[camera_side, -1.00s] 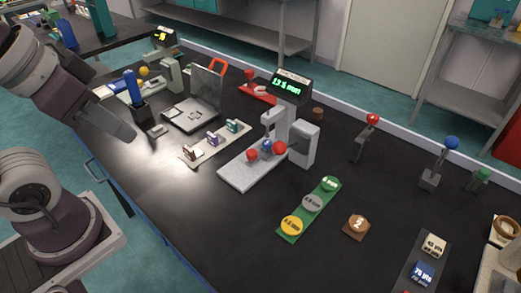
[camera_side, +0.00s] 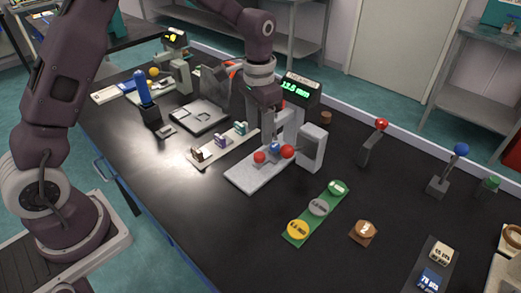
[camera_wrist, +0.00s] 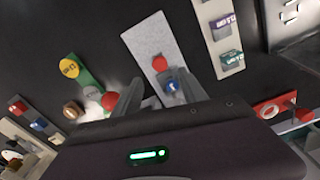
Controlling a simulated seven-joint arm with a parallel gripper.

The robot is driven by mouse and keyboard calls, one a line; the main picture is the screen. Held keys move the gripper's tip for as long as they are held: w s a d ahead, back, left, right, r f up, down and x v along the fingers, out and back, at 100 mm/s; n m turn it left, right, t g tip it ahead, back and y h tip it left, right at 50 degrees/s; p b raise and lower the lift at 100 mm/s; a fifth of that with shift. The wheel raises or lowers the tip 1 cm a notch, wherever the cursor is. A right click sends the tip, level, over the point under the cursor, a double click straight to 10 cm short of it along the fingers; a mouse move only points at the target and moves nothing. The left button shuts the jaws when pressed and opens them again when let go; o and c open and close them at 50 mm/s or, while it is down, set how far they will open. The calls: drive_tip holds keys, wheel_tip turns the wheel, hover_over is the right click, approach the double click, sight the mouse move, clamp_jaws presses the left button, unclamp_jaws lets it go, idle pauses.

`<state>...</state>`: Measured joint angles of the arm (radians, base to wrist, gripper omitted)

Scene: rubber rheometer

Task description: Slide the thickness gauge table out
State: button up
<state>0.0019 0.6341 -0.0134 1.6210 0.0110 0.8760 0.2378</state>
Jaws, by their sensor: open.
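The thickness gauge (camera_side: 255,178) has a pale flat base, a grey upright and a dark display (camera_side: 300,90) with green digits. A red ball knob (camera_side: 259,157) and a small blue piece (camera_side: 274,147) sit over its base, with a second red ball (camera_side: 287,151) beside them. My gripper (camera_side: 270,112) points down just above the gauge, partly hiding the upright. The red knob (camera_wrist: 160,63) lies just beyond the fingertips. I cannot tell whether the fingers touch anything.
A pale strip with several small coloured blocks (camera_side: 221,142) lies left of the gauge. A green strip with round discs (camera_side: 318,208) lies in front right. A metal tray (camera_side: 200,117) is behind left. Levers with a red knob (camera_side: 381,124) and blue knob (camera_side: 461,149) stand right. The front-left tabletop is bare.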

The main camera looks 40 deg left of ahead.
sight(260, 154)
wheel_tip(260, 154, down, 8)
drive_tip(key=shift+w+r, duration=0.1)
drive_tip(key=shift+c, duration=0.2)
clamp_jaws()
idle(1.3)
